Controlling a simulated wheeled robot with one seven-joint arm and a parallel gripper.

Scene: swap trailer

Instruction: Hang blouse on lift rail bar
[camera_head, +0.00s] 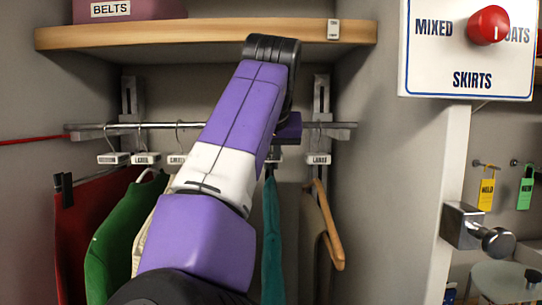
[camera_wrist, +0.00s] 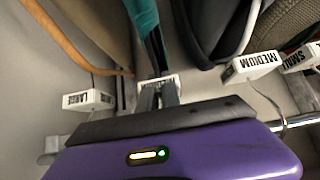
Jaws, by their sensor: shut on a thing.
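A teal garment (camera_head: 272,240), which looks like the blouse, hangs narrow and edge-on below my gripper (camera_head: 278,160). My arm covers part of it. In the wrist view, the teal cloth (camera_wrist: 143,14) tapers to a dark strip that runs to my gripper's fingertips (camera_wrist: 158,92). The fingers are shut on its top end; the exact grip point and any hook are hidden. The rail bar (camera_head: 345,125) runs across the alcove, partly behind my arm. It also shows in the wrist view (camera_wrist: 305,126), close to my gripper's body. Contact between garment and bar cannot be told.
Size tags (camera_head: 318,159) hang along the bar. Red (camera_head: 80,235) and green (camera_head: 125,235) garments hang left; a brown one on a wooden hanger (camera_head: 332,235) hangs right. A wooden shelf (camera_head: 190,35) is above. A sign post (camera_head: 450,200) stands right.

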